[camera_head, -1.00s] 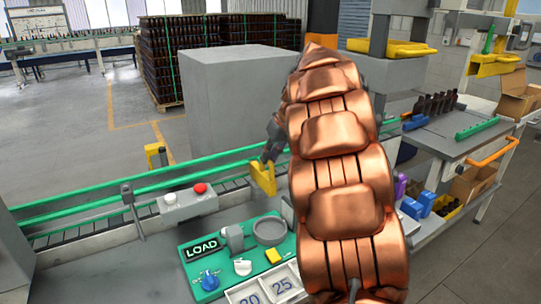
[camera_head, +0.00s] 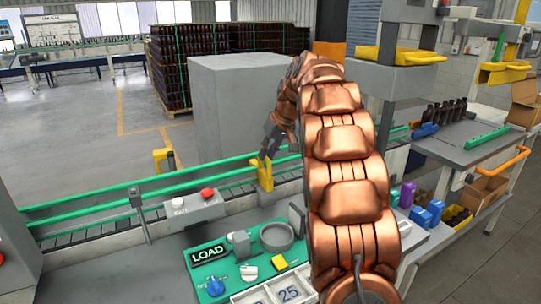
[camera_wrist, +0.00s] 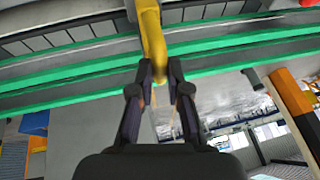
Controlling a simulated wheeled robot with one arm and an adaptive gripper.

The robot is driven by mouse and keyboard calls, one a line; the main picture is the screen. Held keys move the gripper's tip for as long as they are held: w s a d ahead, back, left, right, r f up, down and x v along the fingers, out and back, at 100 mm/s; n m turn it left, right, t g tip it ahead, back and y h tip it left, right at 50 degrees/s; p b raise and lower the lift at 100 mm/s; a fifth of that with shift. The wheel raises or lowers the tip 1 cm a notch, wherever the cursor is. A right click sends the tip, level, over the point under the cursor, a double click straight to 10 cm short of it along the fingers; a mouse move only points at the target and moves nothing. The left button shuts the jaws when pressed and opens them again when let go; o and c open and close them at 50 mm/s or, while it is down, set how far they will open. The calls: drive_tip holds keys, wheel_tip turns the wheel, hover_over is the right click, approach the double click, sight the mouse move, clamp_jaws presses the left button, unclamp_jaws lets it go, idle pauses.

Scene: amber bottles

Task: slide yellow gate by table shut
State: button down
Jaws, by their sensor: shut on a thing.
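The yellow gate (camera_head: 265,178) stands on the green-railed conveyor (camera_head: 110,209), right of the red button. It is a small upright yellow piece. My gripper (camera_head: 269,152) is at its top, coming down from above and behind. In the wrist view the gate (camera_wrist: 152,38) rises between the two dark fingertips of my gripper (camera_wrist: 159,72), which are shut on it. The green rails run across behind it. My copper arm hides the conveyor to the right of the gate.
A control box with a red button (camera_head: 207,193) stands left of the gate. A green LOAD panel (camera_head: 209,253) with knobs lies in front. A big grey block (camera_head: 245,105) stands behind the conveyor. A side table (camera_head: 465,148) with bottles is at right.

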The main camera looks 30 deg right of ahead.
drive_tip(key=shift+w+r, duration=0.1)
drive_tip(key=shift+w, duration=0.05)
drive_tip(key=c, duration=1.6)
unclamp_jaws()
drive_tip(key=shift+o, duration=0.9)
drive_tip(key=shift+w, duration=0.15)
drive_tip(key=shift+o, duration=1.4)
drive_tip(key=v, duration=1.2)
